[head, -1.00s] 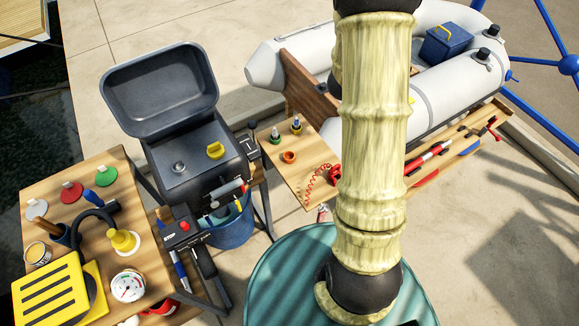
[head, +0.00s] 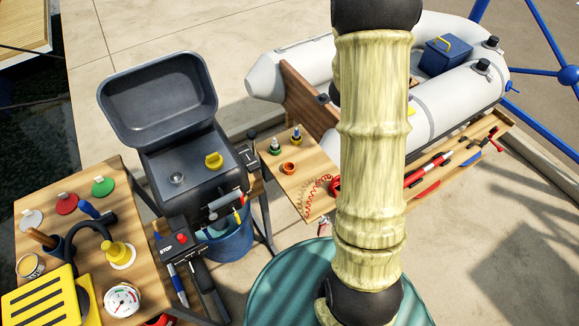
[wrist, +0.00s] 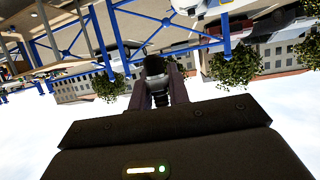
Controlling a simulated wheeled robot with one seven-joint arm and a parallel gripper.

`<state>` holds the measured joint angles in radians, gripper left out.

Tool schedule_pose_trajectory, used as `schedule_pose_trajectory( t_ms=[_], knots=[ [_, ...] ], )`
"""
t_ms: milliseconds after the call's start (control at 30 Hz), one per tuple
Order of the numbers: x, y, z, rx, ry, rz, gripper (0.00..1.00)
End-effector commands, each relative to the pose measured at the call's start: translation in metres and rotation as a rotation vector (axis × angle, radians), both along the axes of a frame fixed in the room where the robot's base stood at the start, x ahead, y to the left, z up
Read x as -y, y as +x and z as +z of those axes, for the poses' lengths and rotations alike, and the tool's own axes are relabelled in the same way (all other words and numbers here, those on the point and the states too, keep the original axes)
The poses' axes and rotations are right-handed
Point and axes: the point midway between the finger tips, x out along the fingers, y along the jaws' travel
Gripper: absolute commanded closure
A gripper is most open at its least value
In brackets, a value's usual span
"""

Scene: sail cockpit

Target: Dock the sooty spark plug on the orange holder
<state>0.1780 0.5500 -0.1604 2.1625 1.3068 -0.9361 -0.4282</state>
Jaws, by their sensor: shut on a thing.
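In the wrist view my gripper (wrist: 159,84) is shut on a dark grey, rounded thing (wrist: 155,66), which looks like the sooty spark plug. Its far end is hard to make out. The gripper is out of the head view. The orange holder (head: 289,168) stands on the small wooden table (head: 312,165) in the middle of the head view and looks empty. Behind it on the same table are a green holder with a plug (head: 275,146) and another upright plug (head: 297,136) on a yellowish base.
A red coiled cord (head: 318,188) lies at the table's front right. A cluttered workbench (head: 140,262) is at the left. A grey dinghy (head: 455,100) and a tool shelf (head: 470,140) are at the right.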

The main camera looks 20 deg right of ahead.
Motion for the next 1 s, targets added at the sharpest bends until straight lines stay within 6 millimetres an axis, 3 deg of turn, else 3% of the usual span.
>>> schedule_pose_trajectory(
  t_ms=[267,467,767,1000],
  knots=[
    [-0.010,0.013,0.009,-0.005,0.001,0.101,1.00],
    [-0.040,0.042,0.014,-0.005,0.004,0.318,1.00],
    [-0.121,0.079,0.004,-0.005,0.009,0.736,1.00],
    [-0.215,0.083,-0.006,-0.005,0.011,1.098,1.00]
  ],
)
